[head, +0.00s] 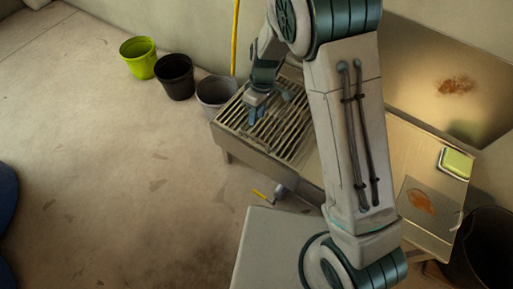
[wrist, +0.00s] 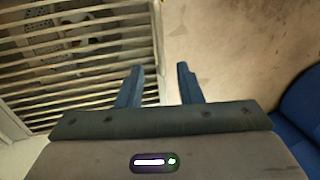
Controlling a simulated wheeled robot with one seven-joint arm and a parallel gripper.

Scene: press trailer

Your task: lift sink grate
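The sink grate (head: 284,133), a rack of pale parallel bars, lies flat over the sink at the back left of the metal counter. In the wrist view the grate (wrist: 80,45) fills the upper left, with the basin partly visible through its bars. My gripper (head: 254,116) is at the grate's left part, pointing down. In the wrist view my gripper (wrist: 158,78) is open, with two blue fingers apart and nothing held. The left finger overlaps the grate's edge; the right finger is over the floor side. I cannot tell whether the fingers touch the grate.
Green (head: 138,57), black (head: 175,76) and grey (head: 214,92) buckets stand along the wall left of the sink. A green-and-white sponge (head: 455,163) lies on the counter's right. A dark bin (head: 487,250) stands at lower right. The left floor is largely clear.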

